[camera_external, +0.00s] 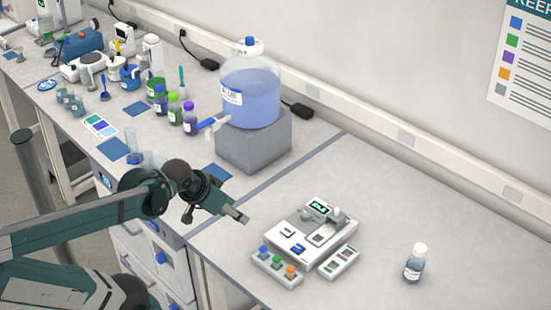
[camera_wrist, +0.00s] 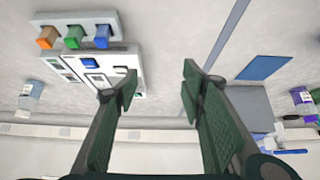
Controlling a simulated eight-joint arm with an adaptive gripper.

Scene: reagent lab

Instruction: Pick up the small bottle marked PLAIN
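A small bottle with a white cap and bluish contents (camera_external: 414,264) stands upright alone on the right of the bench. It also shows at the left edge of the wrist view (camera_wrist: 32,92). Its label is too small to read, so I cannot tell whether it says PLAIN. Small bottles with blue (camera_external: 160,100), green (camera_external: 174,108) and purple (camera_external: 190,119) caps stand further back, their labels also unreadable. My gripper (camera_external: 240,216) is above the bench, left of the white device and well apart from every bottle. In the wrist view its fingers (camera_wrist: 158,92) are spread with nothing between them.
A white device (camera_external: 312,232) with a row of blue, green and orange blocks (camera_external: 277,264) lies between my gripper and the white-capped bottle. A large jug (camera_external: 250,92) stands on a grey block (camera_external: 255,145) behind my gripper. Bench around the white-capped bottle is clear.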

